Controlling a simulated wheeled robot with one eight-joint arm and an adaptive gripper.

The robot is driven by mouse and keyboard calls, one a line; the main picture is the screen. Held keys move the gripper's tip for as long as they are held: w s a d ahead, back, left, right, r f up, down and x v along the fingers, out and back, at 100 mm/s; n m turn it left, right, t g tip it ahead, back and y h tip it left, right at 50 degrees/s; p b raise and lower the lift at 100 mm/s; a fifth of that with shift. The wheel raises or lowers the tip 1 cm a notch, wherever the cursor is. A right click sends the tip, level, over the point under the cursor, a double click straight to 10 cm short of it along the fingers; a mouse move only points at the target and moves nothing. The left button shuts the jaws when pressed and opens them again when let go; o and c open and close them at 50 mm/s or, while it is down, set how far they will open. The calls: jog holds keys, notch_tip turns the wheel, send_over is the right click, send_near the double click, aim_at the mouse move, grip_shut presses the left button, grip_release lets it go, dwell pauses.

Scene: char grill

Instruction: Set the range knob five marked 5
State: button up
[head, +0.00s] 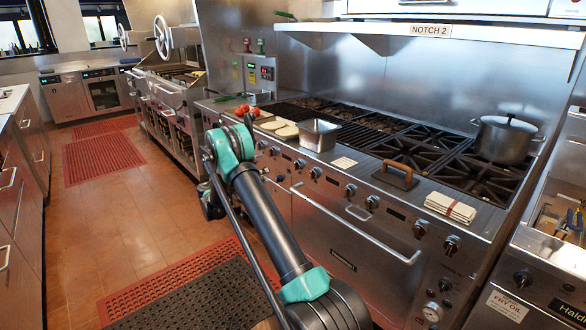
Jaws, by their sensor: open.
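The range (340,240) has a row of dark round knobs along its sloping front panel. One knob (350,190) sits near the middle of the row and another (372,202) is just right of it. More knobs (451,245) sit farther right, and some on the left are partly behind my arm. Their number marks and pointer settings are too small to read, so I cannot tell which is marked 5. My gripper (212,208) seems to be the small dark part left of my raised arm, partly hidden, apart from the knobs. It is open; no held object shows.
A long oven handle (350,222) juts out below the knobs. A metal pan (319,136), a grill press (396,174), a folded towel (450,207) and a lidded pot (503,138) rest on top. A sign (431,30) reads "NOTCH 2". The tiled floor (160,210) at left is open.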

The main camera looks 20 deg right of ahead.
aim_at(297, 165)
jog(key=x, duration=1.7)
jog(key=shift+a, duration=0.1)
jog(key=c, duration=1.2)
